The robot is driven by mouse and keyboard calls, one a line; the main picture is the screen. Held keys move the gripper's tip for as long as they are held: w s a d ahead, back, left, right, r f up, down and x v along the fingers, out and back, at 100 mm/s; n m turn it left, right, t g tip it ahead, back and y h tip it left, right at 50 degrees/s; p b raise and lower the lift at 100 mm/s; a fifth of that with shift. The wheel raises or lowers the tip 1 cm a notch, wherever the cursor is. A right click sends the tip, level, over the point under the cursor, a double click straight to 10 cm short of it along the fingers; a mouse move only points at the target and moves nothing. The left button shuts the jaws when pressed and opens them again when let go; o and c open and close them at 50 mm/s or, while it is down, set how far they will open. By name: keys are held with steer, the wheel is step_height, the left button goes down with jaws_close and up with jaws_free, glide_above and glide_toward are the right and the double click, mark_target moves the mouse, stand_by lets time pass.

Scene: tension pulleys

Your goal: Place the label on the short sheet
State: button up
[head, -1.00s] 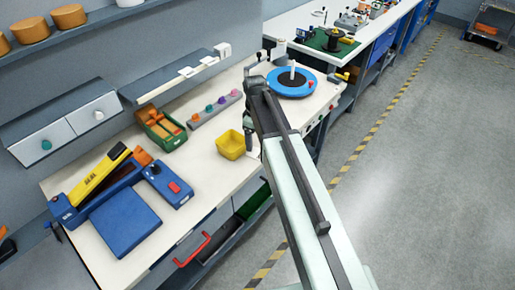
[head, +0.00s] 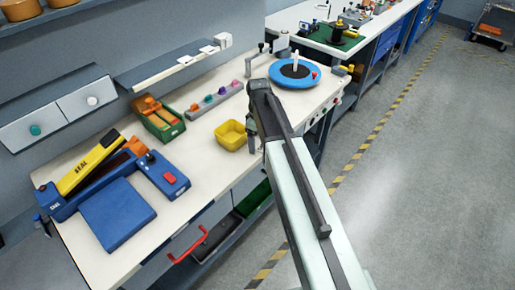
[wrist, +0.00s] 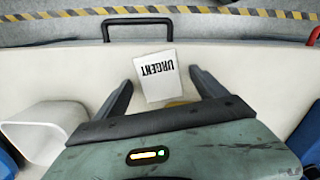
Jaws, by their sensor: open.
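A white label (wrist: 158,76) printed URGENT shows in the wrist view, between and just beyond the fingertips. A small yellow patch shows below its lower edge. My gripper (wrist: 162,80) is open, with one dark finger on each side of the label; I cannot tell whether either finger touches it. In the head view my arm hides most of the gripper, just right of a yellow bin (head: 231,136), and the label does not show. I cannot make out a short sheet for certain in either view.
A blue sealer with a yellow arm (head: 120,210) stands at the bench's near left. A green box (head: 160,122), a rail of coloured knobs (head: 217,98) and a blue disc (head: 295,75) stand farther back. A white open container (wrist: 40,132) is left of my gripper.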

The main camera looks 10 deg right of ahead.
steer(key=shift+f, duration=0.1)
steer(key=c, duration=1.5)
step_height(320, 180, up, 8)
steer(key=d+p, duration=0.1)
steer(key=p, duration=0.7)
steer(key=shift+c, duration=0.2)
steer(key=s+d, duration=0.2)
steer(key=d, duration=0.7)
steer(key=s+d+b, duration=0.1)
steer(key=s+d, duration=0.2)
steer(key=d, duration=0.6)
steer(key=shift+d+f, duration=0.25)
steer(key=shift+f, duration=0.15)
